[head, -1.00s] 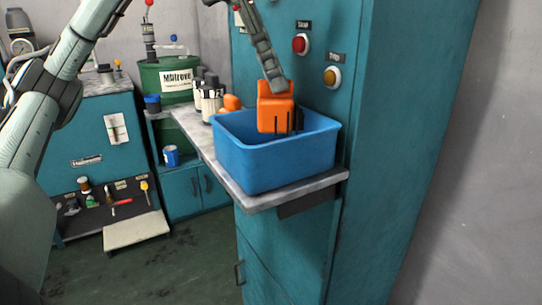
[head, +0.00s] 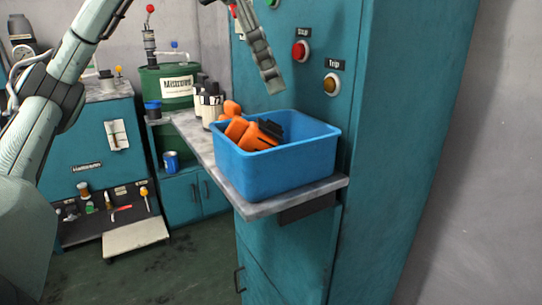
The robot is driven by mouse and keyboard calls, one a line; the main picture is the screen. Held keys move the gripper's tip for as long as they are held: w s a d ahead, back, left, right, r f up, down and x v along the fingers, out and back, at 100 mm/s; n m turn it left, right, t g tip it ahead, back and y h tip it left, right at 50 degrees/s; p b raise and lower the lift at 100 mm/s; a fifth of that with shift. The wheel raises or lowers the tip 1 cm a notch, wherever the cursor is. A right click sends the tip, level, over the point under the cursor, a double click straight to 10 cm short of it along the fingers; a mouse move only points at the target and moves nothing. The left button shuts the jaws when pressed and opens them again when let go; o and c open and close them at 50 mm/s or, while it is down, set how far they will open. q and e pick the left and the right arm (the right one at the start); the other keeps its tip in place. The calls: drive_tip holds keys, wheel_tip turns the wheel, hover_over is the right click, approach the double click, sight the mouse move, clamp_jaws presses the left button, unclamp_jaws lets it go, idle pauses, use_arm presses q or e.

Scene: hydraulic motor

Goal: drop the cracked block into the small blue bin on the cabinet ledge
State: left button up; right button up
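The small blue bin (head: 275,168) stands on the cabinet ledge (head: 262,209). The orange block (head: 258,137) with black parts lies tilted inside it, towards the left, partly hidden by the front wall. Another orange piece (head: 235,128) shows beside it at the bin's left; I cannot tell whether it is separate. Any crack is too small to make out. My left gripper (head: 269,80) is above the bin, apart from the block and empty. It has let go and is open, though only one finger shows clearly. My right gripper is out of view.
White and dark bottles (head: 211,103) and an orange item (head: 231,108) stand on the ledge behind the bin. The cabinet panel with a red button (head: 300,51) and an amber button (head: 331,84) rises close behind the bin. A green drum (head: 168,86) stands farther back.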

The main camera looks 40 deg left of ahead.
use_arm(q)
drive_tip(key=v, duration=1)
drive_tip(key=shift+a+r, duration=0.15)
drive_tip(key=shift+r, duration=0.15)
drive_tip(key=shift+s, duration=0.1)
drive_tip(key=shift+s, duration=0.1)
